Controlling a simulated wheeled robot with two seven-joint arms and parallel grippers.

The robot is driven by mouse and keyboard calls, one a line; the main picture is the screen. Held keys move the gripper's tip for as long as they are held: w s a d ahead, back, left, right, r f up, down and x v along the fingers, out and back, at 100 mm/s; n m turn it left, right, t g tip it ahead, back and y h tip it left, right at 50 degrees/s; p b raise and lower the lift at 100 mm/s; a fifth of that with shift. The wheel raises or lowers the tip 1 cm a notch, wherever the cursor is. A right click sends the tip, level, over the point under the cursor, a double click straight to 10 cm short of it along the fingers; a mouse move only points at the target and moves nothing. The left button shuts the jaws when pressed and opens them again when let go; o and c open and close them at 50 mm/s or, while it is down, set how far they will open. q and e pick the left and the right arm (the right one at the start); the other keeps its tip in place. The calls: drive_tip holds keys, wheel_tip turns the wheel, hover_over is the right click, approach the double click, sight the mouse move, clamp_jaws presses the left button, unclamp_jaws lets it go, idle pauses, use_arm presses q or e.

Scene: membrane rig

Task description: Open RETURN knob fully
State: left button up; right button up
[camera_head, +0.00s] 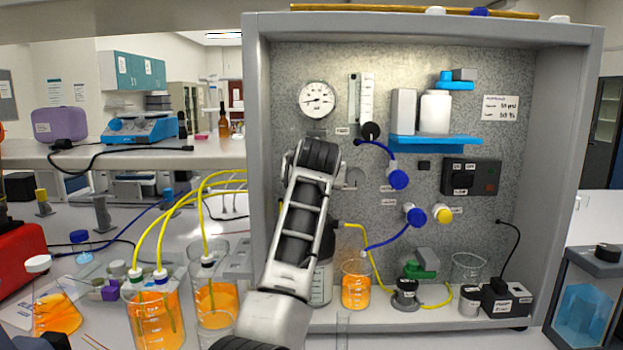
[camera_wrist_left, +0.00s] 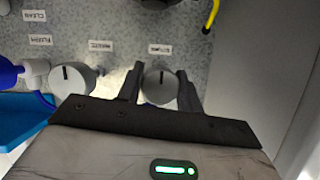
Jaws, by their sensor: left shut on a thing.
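A round grey knob (camera_wrist_left: 160,88) with a dark pointer line sits on the speckled panel in the left wrist view. The small label beside it (camera_wrist_left: 160,49) appears upside down and seems to read RETURN. My left gripper (camera_wrist_left: 160,84) has one dark finger on each side of this knob and is shut on it. The pointer line looks roughly upright in that picture. In the head view my left arm covers the gripper and this knob. My right gripper is not in view.
A second grey knob (camera_wrist_left: 72,80) is close by, and shows right of my arm in the head view (camera_head: 355,178). A blue valve (camera_head: 398,179) and blue shelf (camera_head: 436,143) are farther right. Orange-filled beakers (camera_head: 158,315) with yellow tubes stand below left. The cabinet's side wall (camera_head: 256,130) is left.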

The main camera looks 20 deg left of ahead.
use_arm(q)
drive_tip(key=o, duration=1)
drive_tip(key=b+v, duration=0.4)
drive_tip(key=v, duration=1.2)
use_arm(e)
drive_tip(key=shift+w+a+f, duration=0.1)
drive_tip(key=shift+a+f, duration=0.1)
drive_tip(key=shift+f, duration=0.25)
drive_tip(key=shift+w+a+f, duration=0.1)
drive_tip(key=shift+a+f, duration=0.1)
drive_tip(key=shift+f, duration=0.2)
